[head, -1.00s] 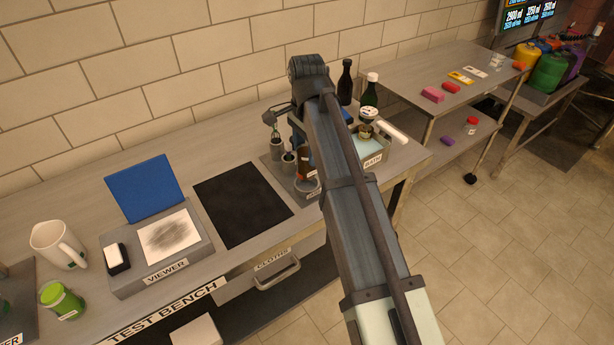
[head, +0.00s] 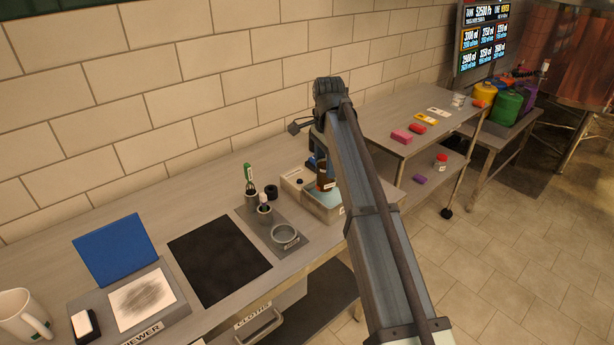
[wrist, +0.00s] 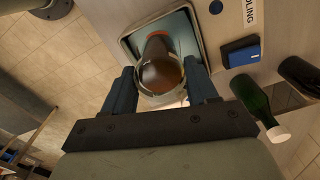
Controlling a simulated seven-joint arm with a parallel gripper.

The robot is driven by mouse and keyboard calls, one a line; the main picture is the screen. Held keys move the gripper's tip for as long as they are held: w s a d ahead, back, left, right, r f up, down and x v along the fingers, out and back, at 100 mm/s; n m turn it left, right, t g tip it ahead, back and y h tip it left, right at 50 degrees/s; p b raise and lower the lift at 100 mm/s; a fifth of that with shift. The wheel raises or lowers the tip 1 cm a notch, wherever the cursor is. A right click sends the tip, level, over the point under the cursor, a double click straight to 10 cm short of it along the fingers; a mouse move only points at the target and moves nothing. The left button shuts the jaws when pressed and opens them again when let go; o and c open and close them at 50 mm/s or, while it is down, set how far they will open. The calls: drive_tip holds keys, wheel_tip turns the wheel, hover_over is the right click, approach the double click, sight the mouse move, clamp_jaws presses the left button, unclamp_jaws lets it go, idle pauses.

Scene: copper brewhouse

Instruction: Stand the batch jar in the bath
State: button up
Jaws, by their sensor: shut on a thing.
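The batch jar, brown glass with a pale label, shows in the head view (head: 325,182) and in the wrist view (wrist: 160,72). My gripper (wrist: 161,88) is shut on it, one dark finger on each side. The jar is at the bath, a light tray with pale blue liquid, in the head view (head: 327,212) and in the wrist view (wrist: 188,28). The jar's lower end overlaps the bath's opening; I cannot tell whether it touches the liquid or floor. My arm hides part of the jar and bath in the head view.
A black mat (head: 219,259) and the viewer (head: 130,300) lie further left.

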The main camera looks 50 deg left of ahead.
drive_tip(key=shift+w, duration=0.75)
drive_tip(key=shift+f, duration=3.25)
drive_tip(key=shift+f, duration=0.45)
drive_tip(key=o, duration=1.3)
drive_tip(key=shift+c, duration=0.2)
drive_tip(key=shift+r, duration=4)
